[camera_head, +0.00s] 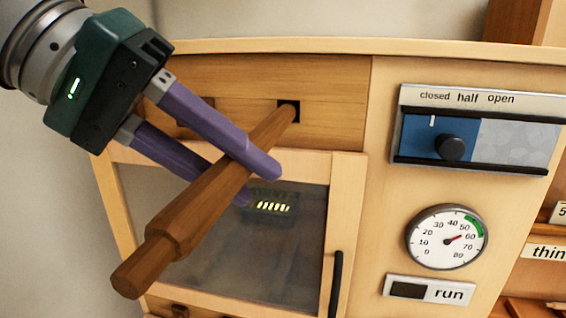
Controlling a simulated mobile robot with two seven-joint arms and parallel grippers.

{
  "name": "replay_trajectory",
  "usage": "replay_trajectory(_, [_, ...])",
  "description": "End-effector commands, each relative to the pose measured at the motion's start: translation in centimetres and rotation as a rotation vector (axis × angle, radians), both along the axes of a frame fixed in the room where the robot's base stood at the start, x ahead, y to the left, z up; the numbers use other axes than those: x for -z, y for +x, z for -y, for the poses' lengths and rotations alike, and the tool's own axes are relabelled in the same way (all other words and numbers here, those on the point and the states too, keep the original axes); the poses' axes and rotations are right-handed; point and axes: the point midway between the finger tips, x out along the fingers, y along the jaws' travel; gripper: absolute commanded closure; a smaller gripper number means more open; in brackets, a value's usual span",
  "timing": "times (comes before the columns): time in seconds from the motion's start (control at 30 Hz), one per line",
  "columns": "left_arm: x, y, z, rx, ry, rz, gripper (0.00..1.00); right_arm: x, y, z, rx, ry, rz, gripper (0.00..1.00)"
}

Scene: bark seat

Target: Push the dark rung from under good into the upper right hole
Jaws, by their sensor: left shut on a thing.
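The dark rung (195,214), a brown turned wooden stick with a thicker part near its close end, slants from lower left up to the right. My left gripper (254,185) is shut on it, with its purple fingers on either side of the shaft. The rung's far end meets the dark square upper right hole (283,106) in the wooden panel. It overlaps the hole, but I cannot tell how deep it sits. The close end sticks out freely towards me. The label "good" is not in view, nor is my right gripper.
A glass door (290,255) with a dark handle (336,283) is below the panel. To the right are a slider panel (530,143) with a knob (450,147), a dial gauge (447,237) and a "run" sign (446,293). A "thin" label (549,253) is at the right edge.

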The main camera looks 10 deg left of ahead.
Motion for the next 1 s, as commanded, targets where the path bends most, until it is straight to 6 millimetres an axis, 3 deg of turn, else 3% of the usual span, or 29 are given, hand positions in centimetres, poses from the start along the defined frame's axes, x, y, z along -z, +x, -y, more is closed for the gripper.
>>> replay_trajectory(1.0, [-0.1,2.8,0.1,0.001,-0.001,0.001,1.00,-1.0,0.0,-0.1,0.003,0.004,0.000,0.50])
